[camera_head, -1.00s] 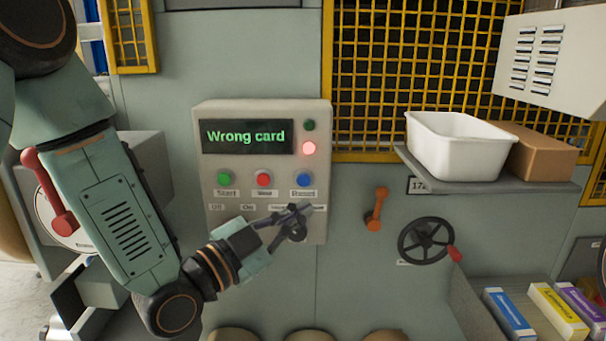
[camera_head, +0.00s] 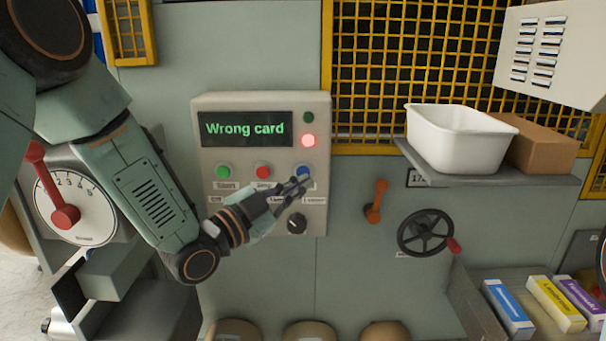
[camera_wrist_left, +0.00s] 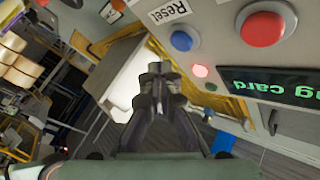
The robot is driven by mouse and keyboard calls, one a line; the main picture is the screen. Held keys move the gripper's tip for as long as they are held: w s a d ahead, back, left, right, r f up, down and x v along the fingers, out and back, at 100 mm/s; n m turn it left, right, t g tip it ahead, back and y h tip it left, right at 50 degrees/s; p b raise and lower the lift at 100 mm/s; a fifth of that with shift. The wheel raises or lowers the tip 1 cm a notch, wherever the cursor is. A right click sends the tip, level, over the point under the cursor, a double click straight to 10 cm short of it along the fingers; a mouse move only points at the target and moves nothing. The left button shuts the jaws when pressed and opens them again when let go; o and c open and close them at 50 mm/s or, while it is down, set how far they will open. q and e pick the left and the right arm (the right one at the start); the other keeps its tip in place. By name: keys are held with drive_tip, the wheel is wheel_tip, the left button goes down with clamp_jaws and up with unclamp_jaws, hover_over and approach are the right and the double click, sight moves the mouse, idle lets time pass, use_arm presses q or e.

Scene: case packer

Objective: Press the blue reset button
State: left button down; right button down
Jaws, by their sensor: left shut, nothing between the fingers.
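The blue reset button (camera_head: 303,170) is on the right of the button row on the grey control panel (camera_head: 318,219). In the wrist view the blue button (camera_wrist_left: 181,41) shows beside its "Reset" label, uncovered. My left gripper (camera_head: 304,182) is shut and empty. In the head view its fingertips overlap the lower part of the blue button; I cannot tell whether they touch it. In the wrist view the shut fingers (camera_wrist_left: 155,75) lie apart from the button in the picture. My right gripper is not in view.
The panel display (camera_head: 246,129) reads "Wrong card" and a red lamp (camera_head: 309,141) is lit. A green button (camera_head: 223,172), a red button (camera_head: 263,172) and a black knob (camera_head: 296,223) are close by. An orange lever (camera_head: 376,202) and a handwheel (camera_head: 425,234) are to the right.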

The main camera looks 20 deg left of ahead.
sight(303, 172)
use_arm(q)
drive_tip(key=shift+w+a, duration=0.15)
drive_tip(key=shift+w, duration=0.45)
idle(0.6)
idle(0.3)
drive_tip(key=shift+w+a, duration=0.15)
drive_tip(key=shift+w, duration=0.3)
